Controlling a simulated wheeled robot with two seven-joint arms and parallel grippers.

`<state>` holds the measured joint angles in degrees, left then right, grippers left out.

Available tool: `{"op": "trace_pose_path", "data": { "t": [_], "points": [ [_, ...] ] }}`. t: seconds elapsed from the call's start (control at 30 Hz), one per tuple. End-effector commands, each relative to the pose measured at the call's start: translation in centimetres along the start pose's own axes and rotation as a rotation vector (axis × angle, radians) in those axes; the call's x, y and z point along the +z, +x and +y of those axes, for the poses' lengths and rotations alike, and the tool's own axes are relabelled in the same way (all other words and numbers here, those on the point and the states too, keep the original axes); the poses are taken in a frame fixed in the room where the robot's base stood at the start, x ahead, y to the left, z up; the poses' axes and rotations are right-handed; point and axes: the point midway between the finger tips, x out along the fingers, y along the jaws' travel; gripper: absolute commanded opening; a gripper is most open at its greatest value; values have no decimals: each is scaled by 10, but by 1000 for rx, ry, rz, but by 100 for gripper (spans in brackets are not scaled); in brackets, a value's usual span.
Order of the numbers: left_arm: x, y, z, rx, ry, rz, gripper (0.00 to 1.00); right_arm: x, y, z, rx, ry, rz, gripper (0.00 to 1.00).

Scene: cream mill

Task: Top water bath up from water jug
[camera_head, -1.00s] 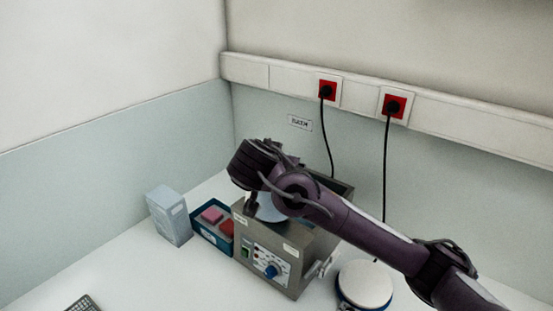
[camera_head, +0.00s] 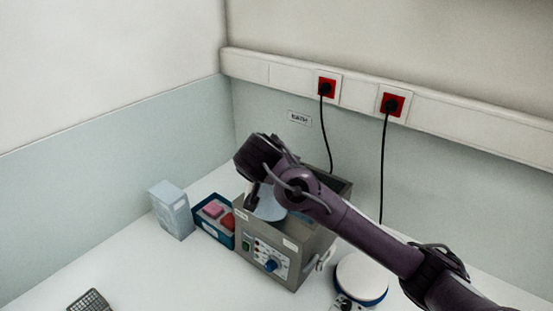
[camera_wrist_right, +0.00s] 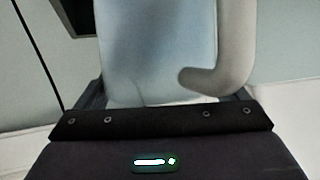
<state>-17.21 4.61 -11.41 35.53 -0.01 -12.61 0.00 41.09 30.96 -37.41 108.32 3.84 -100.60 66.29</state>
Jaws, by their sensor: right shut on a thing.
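The grey metal water bath (camera_head: 312,244) stands on the bench, with a knob and switch on its front panel. My right gripper (camera_head: 254,192) is over the bath, with its arm coming in from the right. It is shut on the pale blue water jug (camera_head: 270,209), which shows partly at the bath's opening, behind the gripper and arm. In the right wrist view the jug (camera_wrist_right: 155,50) fills the upper middle, its handle (camera_wrist_right: 236,55) to the right. The water level, any pouring stream and the jug's exact tilt cannot be made out. My left gripper is out of view.
A pale box (camera_head: 171,212) and a blue tray (camera_head: 213,237) with pink and red pieces stand left of the bath. A round white-topped device (camera_head: 362,276) stands to the right. A dark rack (camera_head: 90,301) lies front left. Cables hang from wall sockets behind.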

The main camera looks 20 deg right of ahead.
Motion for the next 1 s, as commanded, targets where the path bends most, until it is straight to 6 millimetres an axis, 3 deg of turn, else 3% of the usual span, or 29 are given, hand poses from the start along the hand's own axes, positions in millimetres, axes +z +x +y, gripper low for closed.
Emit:
{"op": "trace_pose_path", "data": {
  "t": [0.57,1.0],
  "points": [
    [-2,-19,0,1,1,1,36,4,6,1,-20,45,-99,21],
    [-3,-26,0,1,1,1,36,18,18,4,-32,82,-220,21]
  ]
}}
